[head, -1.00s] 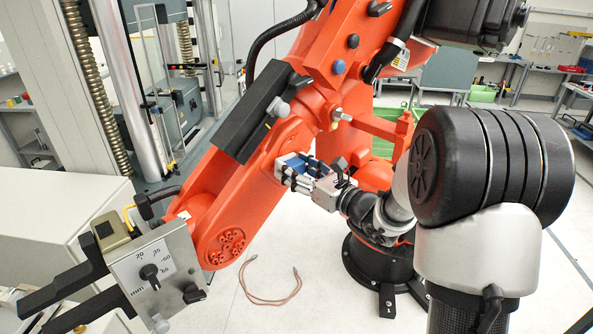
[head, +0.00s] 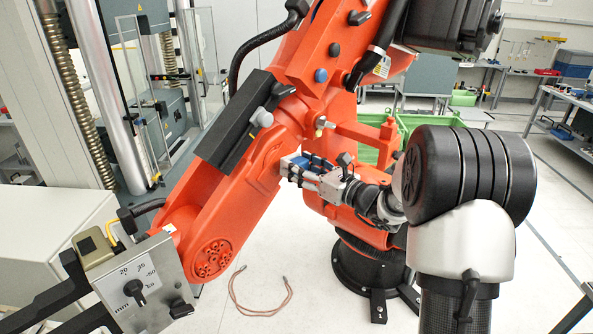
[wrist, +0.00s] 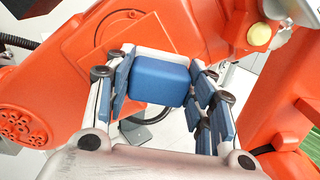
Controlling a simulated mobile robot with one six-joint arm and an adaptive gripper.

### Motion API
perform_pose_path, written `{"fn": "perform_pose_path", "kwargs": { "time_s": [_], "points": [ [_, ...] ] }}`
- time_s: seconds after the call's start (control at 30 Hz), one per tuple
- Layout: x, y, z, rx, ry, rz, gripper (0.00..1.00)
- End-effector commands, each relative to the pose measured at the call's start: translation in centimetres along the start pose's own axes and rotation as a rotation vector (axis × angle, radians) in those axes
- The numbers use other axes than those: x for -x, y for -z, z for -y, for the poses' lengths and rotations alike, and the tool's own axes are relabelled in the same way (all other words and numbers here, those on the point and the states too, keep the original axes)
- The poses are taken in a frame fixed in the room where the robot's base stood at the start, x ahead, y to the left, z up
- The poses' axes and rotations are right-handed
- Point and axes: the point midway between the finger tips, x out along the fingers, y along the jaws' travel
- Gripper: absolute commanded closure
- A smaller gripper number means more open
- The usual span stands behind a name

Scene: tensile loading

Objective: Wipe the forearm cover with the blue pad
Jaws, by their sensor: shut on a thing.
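The blue pad (wrist: 160,82) is a rounded block between the fingers of my gripper (wrist: 158,95) in the wrist view. My gripper (head: 296,169) is shut on it and points left at the big orange arm in the head view, where the pad (head: 318,161) shows only partly. The forearm cover appears to be the smooth outlined orange panel (head: 266,158) on that arm; it also shows just beyond the pad in the wrist view (wrist: 130,35). I cannot tell whether pad and panel touch.
A black box (head: 235,125) and knobs stick out of the orange arm above my gripper. A grey measuring gripper (head: 140,285) hangs at its lower left end. A brown cable (head: 262,292) lies on the white floor. A green crate (head: 385,140) stands behind.

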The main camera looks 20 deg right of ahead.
Motion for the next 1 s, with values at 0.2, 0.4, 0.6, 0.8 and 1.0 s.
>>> {"fn": "perform_pose_path", "kwargs": {
  "time_s": [0.2,0.4,0.6,0.8,1.0],
  "points": [
    [0.2,0.0,0.2,0.001,0.001,0.002,0.70],
    [0.0,0.1,-1.2,0.001,-0.002,0.001,0.70],
    [-0.1,0.3,-2.9,0.001,-0.001,0.000,0.70],
    [-0.2,0.3,-3.7,0.001,-0.002,0.001,0.70],
    [-0.1,0.5,-5.1,0.001,-0.004,0.001,0.70]
  ]
}}
